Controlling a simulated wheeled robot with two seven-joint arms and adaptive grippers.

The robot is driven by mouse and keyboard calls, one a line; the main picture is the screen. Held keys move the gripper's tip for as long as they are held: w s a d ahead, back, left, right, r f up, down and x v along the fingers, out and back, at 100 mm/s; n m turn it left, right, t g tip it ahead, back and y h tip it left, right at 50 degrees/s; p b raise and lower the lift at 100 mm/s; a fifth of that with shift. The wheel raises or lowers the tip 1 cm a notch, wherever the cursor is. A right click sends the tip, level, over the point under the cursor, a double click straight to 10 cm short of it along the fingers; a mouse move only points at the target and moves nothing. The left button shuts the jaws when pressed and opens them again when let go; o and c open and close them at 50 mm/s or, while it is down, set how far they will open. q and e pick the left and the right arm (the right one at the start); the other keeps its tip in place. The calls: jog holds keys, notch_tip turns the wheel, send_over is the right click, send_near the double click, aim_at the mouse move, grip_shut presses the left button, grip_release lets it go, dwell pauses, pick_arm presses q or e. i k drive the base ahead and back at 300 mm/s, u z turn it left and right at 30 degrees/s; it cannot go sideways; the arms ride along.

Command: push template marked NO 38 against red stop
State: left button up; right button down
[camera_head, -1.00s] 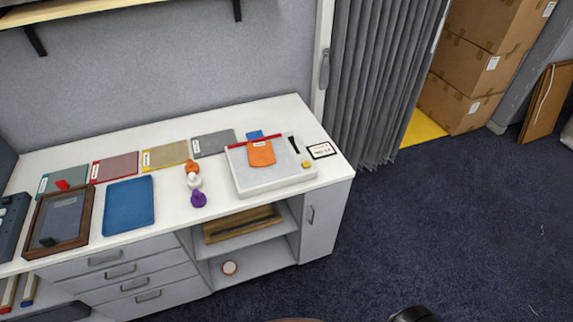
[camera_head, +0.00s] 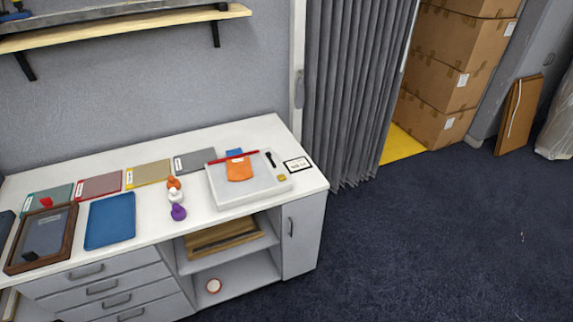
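A white board (camera_head: 256,192) lies on the right part of the table. A red bar (camera_head: 222,160), which looks like the red stop, runs along its far edge. An orange template (camera_head: 239,174) with a small white label lies flat on the board, close to the bar; I cannot tell if they touch. A blue piece (camera_head: 234,153) shows just behind the bar. A black-framed card (camera_head: 298,164) lies right of the board. The writing on label and card is too small to read, so I cannot confirm which is NO 38. Neither gripper is in view.
On the board are a black tool (camera_head: 270,159) and a yellow block (camera_head: 281,178). Orange, white and purple knobbed pieces (camera_head: 178,212) stand left of it. A blue mat (camera_head: 110,221), coloured swatches and a brown-framed tray (camera_head: 66,239) lie further left. Floor in front is clear.

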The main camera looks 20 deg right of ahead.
aim_at(238, 170)
jog(key=z, duration=0.25)
jog(key=i, duration=1.25)
jog(key=u, duration=0.75)
